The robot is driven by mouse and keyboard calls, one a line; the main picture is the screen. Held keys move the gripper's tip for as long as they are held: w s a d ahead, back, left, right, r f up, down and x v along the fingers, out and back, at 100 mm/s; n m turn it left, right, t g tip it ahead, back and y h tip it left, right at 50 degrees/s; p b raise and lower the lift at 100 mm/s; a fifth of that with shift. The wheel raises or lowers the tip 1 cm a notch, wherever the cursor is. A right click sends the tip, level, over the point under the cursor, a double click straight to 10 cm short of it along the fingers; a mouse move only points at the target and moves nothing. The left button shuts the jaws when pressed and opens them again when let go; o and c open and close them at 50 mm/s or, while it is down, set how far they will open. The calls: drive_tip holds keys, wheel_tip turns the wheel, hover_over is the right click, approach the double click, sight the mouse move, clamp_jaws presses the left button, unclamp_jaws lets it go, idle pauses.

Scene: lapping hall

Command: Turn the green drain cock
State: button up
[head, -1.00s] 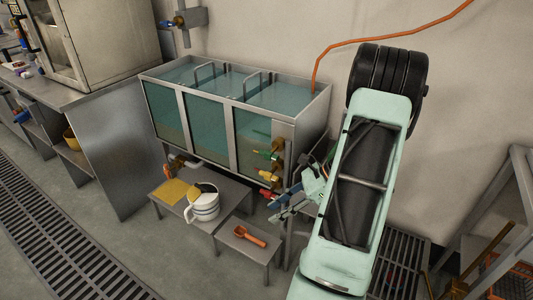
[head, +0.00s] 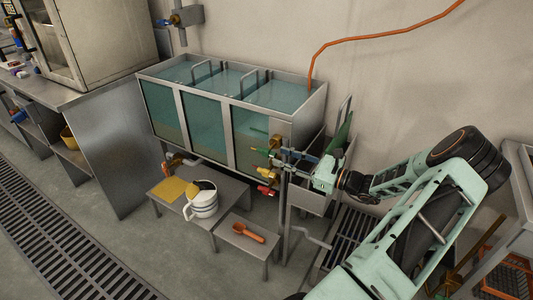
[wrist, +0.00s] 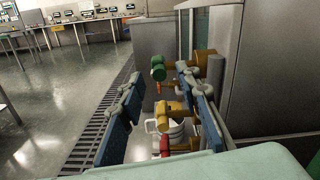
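The green drain cock (head: 262,151) sits on a brass fitting at the right end of the glass-fronted tank (head: 183,92), above a yellow cock (head: 266,172) and a red cock (head: 266,190). My gripper (head: 287,155) is level with the green cock, just to its right. In the wrist view my gripper (wrist: 159,84) is open, with its blue fingers apart. The green cock (wrist: 158,69) shows between and beyond the fingertips, with no clear contact. The yellow cock (wrist: 163,117) and red cock (wrist: 165,146) are lower; the right finger partly covers the fittings.
A white jug (head: 202,202) and yellow cloth (head: 170,189) are on a low bench below the tank. An orange scoop (head: 249,233) lies on a smaller stool. A grey bin (head: 310,198) stands behind my gripper. Open floor lies to the left.

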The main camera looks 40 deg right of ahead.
sight(267, 152)
drive_tip(key=b+x, duration=0.1)
drive_tip(key=x, duration=0.6)
drive_tip(key=shift+s, duration=0.1)
clamp_jaws()
